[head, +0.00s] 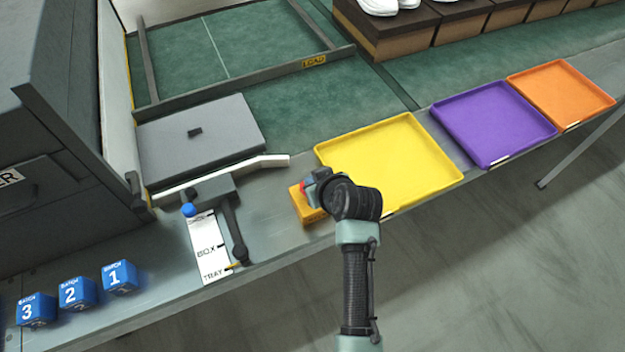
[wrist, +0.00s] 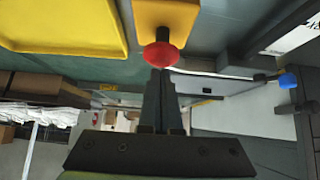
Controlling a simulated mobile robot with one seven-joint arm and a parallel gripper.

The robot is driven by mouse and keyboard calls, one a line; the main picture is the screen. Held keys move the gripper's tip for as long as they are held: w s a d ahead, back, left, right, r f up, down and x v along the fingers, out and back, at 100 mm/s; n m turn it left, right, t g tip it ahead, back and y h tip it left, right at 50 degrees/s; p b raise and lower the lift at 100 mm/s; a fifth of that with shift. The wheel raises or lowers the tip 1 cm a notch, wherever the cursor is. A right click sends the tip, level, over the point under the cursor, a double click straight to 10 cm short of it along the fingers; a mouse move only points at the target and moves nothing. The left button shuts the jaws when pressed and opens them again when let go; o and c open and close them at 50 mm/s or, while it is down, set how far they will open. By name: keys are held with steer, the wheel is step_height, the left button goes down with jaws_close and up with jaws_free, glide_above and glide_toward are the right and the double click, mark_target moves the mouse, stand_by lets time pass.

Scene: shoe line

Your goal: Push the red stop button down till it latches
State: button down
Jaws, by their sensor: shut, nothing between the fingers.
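The red stop button (wrist: 161,54) stands out from its yellow housing (wrist: 166,14) in the wrist view. In the head view the yellow housing (head: 306,205) sits on the bench at the left of the yellow tray, and only a sliver of red shows beside my gripper (head: 312,186). In the wrist view my gripper (wrist: 160,75) is shut and empty. Its fingertips point at the button's red head and overlap its edge in the picture. I cannot tell whether they touch it. My wrist hides part of the housing in the head view.
A yellow tray (head: 388,158), a purple tray (head: 493,120) and an orange tray (head: 561,94) line the bench. A lever with a blue knob (head: 189,210) stands left, beside a BOX/TRAY label (head: 208,262). Blue batch blocks (head: 77,293) sit at the front left.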

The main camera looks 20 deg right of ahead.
steer(key=shift+f, duration=0.25)
step_height(320, 180, down, 3)
steer(key=shift+s+r+b, duration=0.1)
steer(key=shift+r+b, duration=0.1)
steer(key=shift+b, duration=0.8)
steer(key=shift+s+a, duration=0.1)
steer(key=shift+s, duration=0.05)
steer(key=shift+f, duration=0.15)
steer(key=r+p, duration=0.1)
steer(key=r, duration=0.1)
steer(key=r+p, duration=0.1)
steer(key=p, duration=0.1)
steer(key=r+p, duration=0.1)
steer(key=r, duration=0.1)
steer(key=shift+w+r, duration=0.35)
steer(key=v, duration=0.9)
steer(key=shift+s+r, duration=0.15)
steer(key=shift+s, duration=0.2)
